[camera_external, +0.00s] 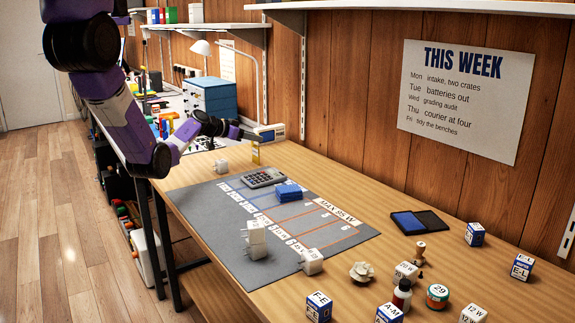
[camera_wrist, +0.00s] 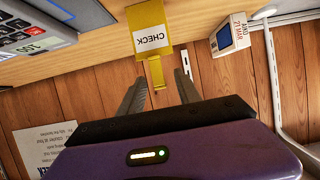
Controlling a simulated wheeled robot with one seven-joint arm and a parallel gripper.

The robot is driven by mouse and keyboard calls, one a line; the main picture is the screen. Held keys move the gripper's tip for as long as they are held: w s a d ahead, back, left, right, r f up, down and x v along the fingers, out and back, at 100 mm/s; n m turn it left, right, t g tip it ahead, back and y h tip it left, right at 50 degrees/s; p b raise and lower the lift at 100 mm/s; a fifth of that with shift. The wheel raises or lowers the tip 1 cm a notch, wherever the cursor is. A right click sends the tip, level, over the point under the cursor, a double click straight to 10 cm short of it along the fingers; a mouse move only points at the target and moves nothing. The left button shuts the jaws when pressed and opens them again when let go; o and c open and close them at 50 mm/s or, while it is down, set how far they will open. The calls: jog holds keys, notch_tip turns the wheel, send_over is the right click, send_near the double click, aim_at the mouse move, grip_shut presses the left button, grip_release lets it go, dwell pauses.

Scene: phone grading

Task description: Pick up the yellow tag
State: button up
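The yellow tag (camera_external: 256,153) stands upright on the bench near the back wall, beyond the calculator. In the wrist view the yellow tag (camera_wrist: 163,52) shows a white label reading CHECK, upside down there, and a narrow yellow strip at one end. My gripper (camera_wrist: 161,83) is open, its two dark fingers apart. The strip appears between the fingertips in that picture, with no visible contact. In the external view my gripper (camera_external: 250,136) is just above the tag; its fingers are small there.
A calculator (camera_external: 262,178) and a blue stack (camera_external: 289,191) lie on the grey mat (camera_external: 205,215). White chargers (camera_external: 255,240), lettered cubes (camera_external: 474,234) and a blue pad (camera_external: 408,222) are toward the front.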

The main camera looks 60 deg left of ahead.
grip_shut()
dwell(1.3)
